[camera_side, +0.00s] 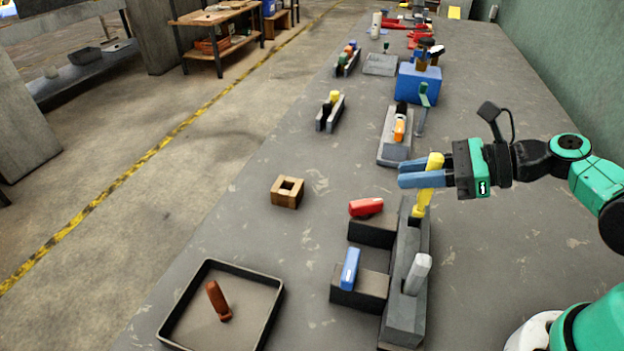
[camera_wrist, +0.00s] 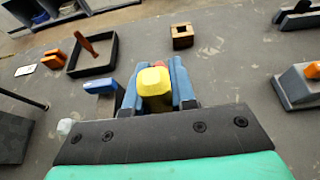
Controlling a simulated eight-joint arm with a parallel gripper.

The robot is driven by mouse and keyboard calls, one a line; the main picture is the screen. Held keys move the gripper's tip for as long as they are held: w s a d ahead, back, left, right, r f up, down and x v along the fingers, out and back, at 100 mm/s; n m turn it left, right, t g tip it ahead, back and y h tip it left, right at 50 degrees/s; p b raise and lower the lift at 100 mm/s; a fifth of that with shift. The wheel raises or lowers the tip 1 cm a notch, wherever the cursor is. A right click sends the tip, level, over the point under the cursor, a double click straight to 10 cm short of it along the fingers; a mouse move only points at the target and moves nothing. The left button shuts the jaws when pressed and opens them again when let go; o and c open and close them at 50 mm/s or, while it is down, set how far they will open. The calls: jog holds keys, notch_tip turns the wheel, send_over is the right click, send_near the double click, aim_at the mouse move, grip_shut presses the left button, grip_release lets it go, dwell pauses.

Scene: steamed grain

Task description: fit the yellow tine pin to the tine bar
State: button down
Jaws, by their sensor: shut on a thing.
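The yellow tine pin (camera_side: 424,192) is upright between the blue fingers of my gripper (camera_side: 421,175). Its lower end is at the far end of the grey tine bar (camera_side: 406,297); I cannot tell whether it is inside a hole or just above the bar. In the wrist view the yellow pin's top (camera_wrist: 154,82) shows between the fingers of my gripper (camera_wrist: 156,88). A light grey pin (camera_side: 417,273) stands slightly tilted in the near part of the bar. The bar is mostly hidden in the wrist view.
A red piece (camera_side: 366,207) and a blue piece (camera_side: 349,268) rest on dark blocks left of the bar. A black tray (camera_side: 207,264) holds a brown pin (camera_side: 217,300). A wooden square ring (camera_side: 287,192) lies on open table. A grey holder (camera_side: 394,136) with an orange piece stands behind.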

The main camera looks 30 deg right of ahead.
aim_at(442, 163)
jog(key=shift+r, duration=0.6)
dwell(0.7)
jog(key=c, duration=0.7)
grip_release()
jog(key=shift+o, duration=0.2)
jog(key=shift+v, duration=2.8)
